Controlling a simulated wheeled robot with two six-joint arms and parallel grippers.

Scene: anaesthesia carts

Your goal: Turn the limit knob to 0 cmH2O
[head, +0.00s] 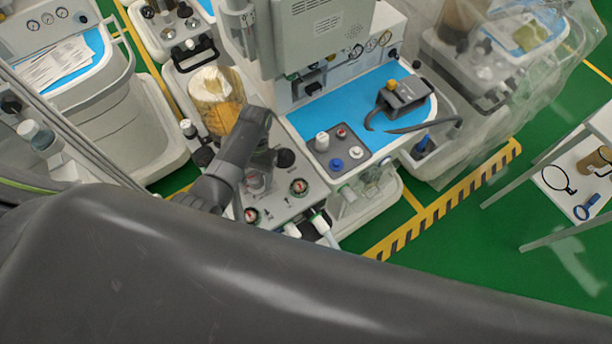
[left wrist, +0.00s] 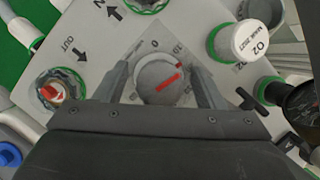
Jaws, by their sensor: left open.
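The limit knob (left wrist: 159,80) is a round grey dial with a red pointer, on a light grey panel with a printed scale. Its pointer aims right and slightly up in the left wrist view, away from the 0 mark (left wrist: 155,43) above the knob. My left gripper (left wrist: 160,70) is open, with one finger on each side of the knob; whether they touch it is unclear. In the head view my left gripper (head: 256,172) is over the machine's front panel, and its dark arm hides part of that area. My right gripper is not in view.
Close by are a white O2 knob (left wrist: 250,40), a red-and-white knob in a green ring (left wrist: 55,92) and a dark gauge (left wrist: 300,105). A blue work surface (head: 375,105) holds a black device (head: 405,95).

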